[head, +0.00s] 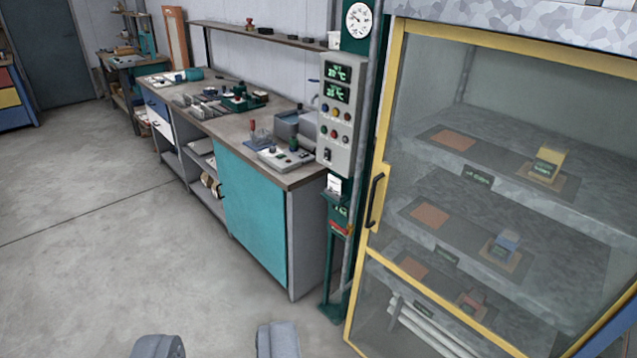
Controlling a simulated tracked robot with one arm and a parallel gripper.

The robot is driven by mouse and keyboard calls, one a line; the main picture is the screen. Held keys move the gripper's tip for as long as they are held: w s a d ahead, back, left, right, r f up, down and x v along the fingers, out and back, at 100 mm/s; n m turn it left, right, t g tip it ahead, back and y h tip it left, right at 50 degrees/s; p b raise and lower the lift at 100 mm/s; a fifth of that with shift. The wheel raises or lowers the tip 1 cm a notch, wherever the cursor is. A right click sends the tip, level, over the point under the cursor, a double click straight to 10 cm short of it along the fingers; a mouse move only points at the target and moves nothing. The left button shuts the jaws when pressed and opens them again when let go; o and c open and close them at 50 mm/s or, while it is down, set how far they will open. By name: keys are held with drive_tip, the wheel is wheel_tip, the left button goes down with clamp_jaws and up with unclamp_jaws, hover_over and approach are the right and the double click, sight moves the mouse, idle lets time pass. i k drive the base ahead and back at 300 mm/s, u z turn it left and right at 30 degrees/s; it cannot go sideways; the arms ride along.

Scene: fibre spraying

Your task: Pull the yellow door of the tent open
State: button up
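The yellow-framed door (386,112) with a clear panel covers the front of the grey tent on the right. It appears closed, its left edge meeting the green post. A dark vertical handle (374,200) sits on the door's left frame. Through the panel I see grey shelves with orange squares and small blocks on dark mats. My gripper (217,345) shows as two grey fingertips at the bottom edge, spread wide apart with bare floor between them. It is open and empty, left of and well apart from the handle. The rest of it is out of the picture.
A control box (339,115) with displays and buttons is fixed to a green post (341,250) close left of the handle. A workbench (225,122) with a teal cabinet door (250,212) runs along the wall. The concrete floor (110,230) at left is clear.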

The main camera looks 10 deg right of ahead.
sight(614, 65)
drive_tip(key=z, duration=0.15)
drive_tip(key=i, duration=1.25)
drive_tip(key=z, duration=0.55)
